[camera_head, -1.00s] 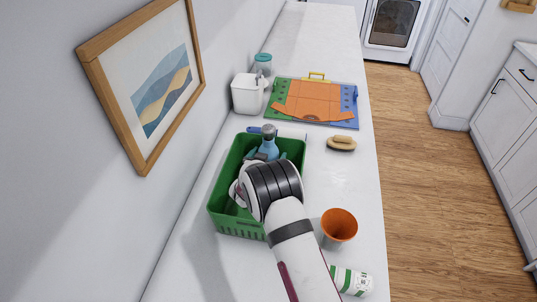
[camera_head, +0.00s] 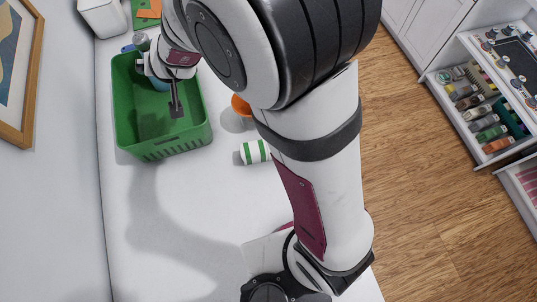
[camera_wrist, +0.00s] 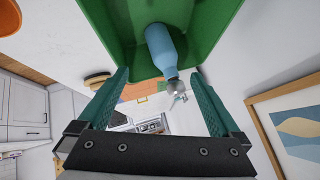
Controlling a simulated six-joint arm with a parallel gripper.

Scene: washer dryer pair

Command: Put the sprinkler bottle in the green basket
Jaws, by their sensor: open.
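The blue sprinkler bottle with a grey top (camera_wrist: 161,46) is inside the green basket (camera_wrist: 105,14) in the wrist view. In the head view only part of the bottle (camera_head: 141,42) shows at the far end of the green basket (camera_head: 180,146), with my arm over it. My gripper (camera_wrist: 160,73) is open, its two teal fingers spread apart. The bottle lies between and beyond the fingertips, and no finger grips it. In the head view the gripper is over the basket and mostly hidden by my wrist.
An orange cup (camera_head: 240,106) and a white bottle with green stripes (camera_head: 255,152) stand or lie right of the basket on the white counter (camera_head: 175,200). A white container (camera_head: 103,17) is behind the basket. The counter in front is clear.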

